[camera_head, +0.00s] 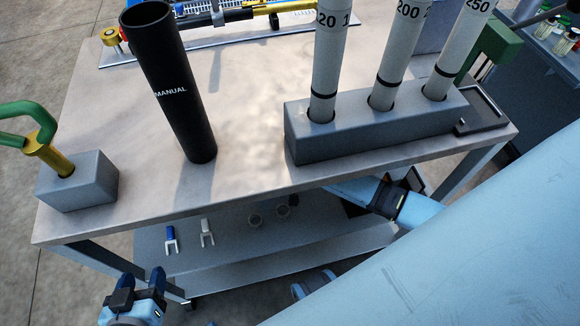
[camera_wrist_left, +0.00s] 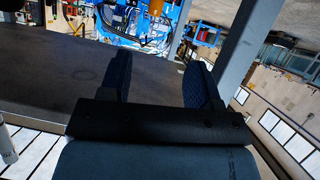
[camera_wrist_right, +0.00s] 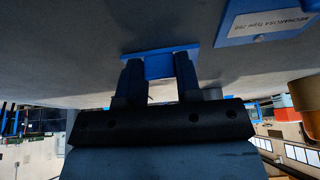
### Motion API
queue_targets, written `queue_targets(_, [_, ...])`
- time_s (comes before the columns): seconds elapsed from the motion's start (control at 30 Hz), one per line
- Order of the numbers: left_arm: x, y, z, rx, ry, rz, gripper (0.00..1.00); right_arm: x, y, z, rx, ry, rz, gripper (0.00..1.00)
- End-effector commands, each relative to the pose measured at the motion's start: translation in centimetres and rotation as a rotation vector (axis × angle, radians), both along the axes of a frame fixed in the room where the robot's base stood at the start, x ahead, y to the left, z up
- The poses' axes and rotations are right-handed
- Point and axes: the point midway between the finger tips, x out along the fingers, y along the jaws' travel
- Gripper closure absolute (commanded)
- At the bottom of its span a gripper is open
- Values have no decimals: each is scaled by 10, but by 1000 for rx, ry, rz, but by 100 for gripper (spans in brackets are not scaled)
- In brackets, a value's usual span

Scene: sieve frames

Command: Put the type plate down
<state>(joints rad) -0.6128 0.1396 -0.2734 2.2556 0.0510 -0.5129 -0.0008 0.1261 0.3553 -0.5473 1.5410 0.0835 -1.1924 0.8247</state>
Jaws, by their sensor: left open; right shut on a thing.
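The type plate (camera_wrist_right: 158,64) appears as a blue piece between the fingers of my right gripper (camera_wrist_right: 160,82) in the right wrist view. Its printed face does not show. It lies close against a grey surface; I cannot tell whether they touch. A white label with a blue edge (camera_wrist_right: 268,22), printed with "Type" and a number, shows on that surface at upper right. My left gripper (camera_head: 140,282) is open and empty at the bottom left of the head view, in front of the bench. It also shows in the left wrist view (camera_wrist_left: 160,85).
The bench (camera_head: 245,130) carries a black "MANUAL" tube (camera_head: 172,85), a grey block with numbered tubes (camera_head: 380,125) and a small grey block (camera_head: 78,182) with a brass, green-handled part. Fork-shaped tools (camera_head: 207,233) lie on the lower shelf. The bench middle is clear.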

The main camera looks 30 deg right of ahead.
Motion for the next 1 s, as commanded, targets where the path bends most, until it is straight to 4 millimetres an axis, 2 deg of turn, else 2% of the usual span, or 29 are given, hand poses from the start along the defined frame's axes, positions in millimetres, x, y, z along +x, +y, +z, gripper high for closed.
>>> queue_targets(0.17, [-1, 3, -3, 9, 6, 2, 43, 0, 0, -2, 1, -1, 0, 100])
queue_targets(0.2, [-1, 3, -4, 10, 9, 1, 43, 0, 0, -3, 1, 0, 0, 66])
queue_targets(0.3, [-1, 3, -8, 13, 14, 1, 43, 0, 0, -3, 1, -1, 0, 43])
queue_targets(0.63, [-1, 4, -10, 14, 16, 2, 43, 0, 0, 1, -1, -1, 1, 43])
queue_targets(0.8, [-1, 5, 3, 20, 14, 3, 43, -9, 3, 26, 2, -1, 1, 43])
queue_targets(1.0, [-1, 7, 3, 36, 27, 8, 43, -21, 6, 56, 1, -1, 0, 43])
